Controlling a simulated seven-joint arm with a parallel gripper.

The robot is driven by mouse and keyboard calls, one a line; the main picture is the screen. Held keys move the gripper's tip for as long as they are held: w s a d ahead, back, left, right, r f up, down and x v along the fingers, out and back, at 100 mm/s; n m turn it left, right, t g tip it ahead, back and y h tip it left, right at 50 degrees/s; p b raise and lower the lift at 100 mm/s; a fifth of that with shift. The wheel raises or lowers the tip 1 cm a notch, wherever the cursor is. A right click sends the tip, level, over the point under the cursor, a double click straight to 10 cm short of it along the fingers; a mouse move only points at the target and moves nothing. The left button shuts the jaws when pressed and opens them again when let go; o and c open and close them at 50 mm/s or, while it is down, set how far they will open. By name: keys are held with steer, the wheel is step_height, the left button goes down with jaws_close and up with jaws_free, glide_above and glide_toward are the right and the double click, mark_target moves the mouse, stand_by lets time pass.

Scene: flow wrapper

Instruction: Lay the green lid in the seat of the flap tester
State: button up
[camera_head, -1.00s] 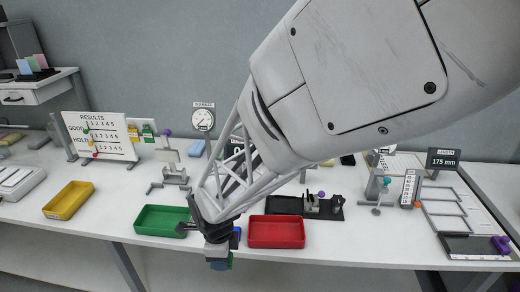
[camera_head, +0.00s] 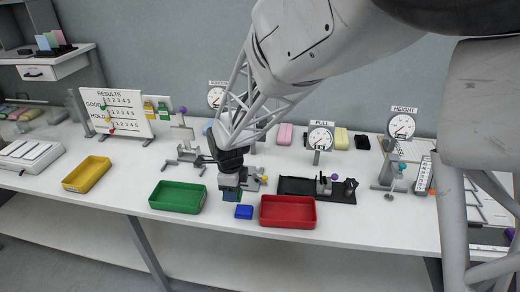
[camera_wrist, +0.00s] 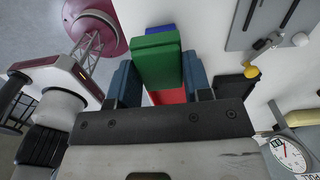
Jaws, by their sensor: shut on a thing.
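My gripper (camera_head: 231,195) is shut on the green lid (camera_wrist: 157,62), a flat green block between the blue fingers in the wrist view. In the head view it hangs near the table's front edge, between the green and red trays, and the lid is mostly hidden by the fingers. A grey fixture with a yellow knob (camera_head: 264,178) stands just right of and behind my gripper, partly hidden by it. The yellow knob also shows in the wrist view (camera_wrist: 250,71). I cannot tell for sure which fixture is the flap tester, and its seat is not clear.
A blue block (camera_head: 244,212) lies by the table's front edge. A green tray (camera_head: 177,208) is left, a red tray (camera_head: 288,224) right, a yellow tray (camera_head: 87,186) farther left. The pull gauge (camera_head: 320,137) and a black-based fixture (camera_head: 297,186) stand to the right.

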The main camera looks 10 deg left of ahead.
steer(key=w+a+r, duration=0.1)
steer(key=w+r, duration=0.1)
steer(key=w, duration=1.2)
steer(key=shift+w+m, duration=0.3)
steer(key=shift+w, duration=0.1)
steer(key=shift+f, duration=0.15)
steer(key=shift+f, duration=4.1)
steer(key=o, duration=1)
steer(key=shift+c, duration=0.2)
steer(key=shift+r, duration=0.15)
step_height(320, 180, up, 8)
steer(key=shift+f, duration=0.2)
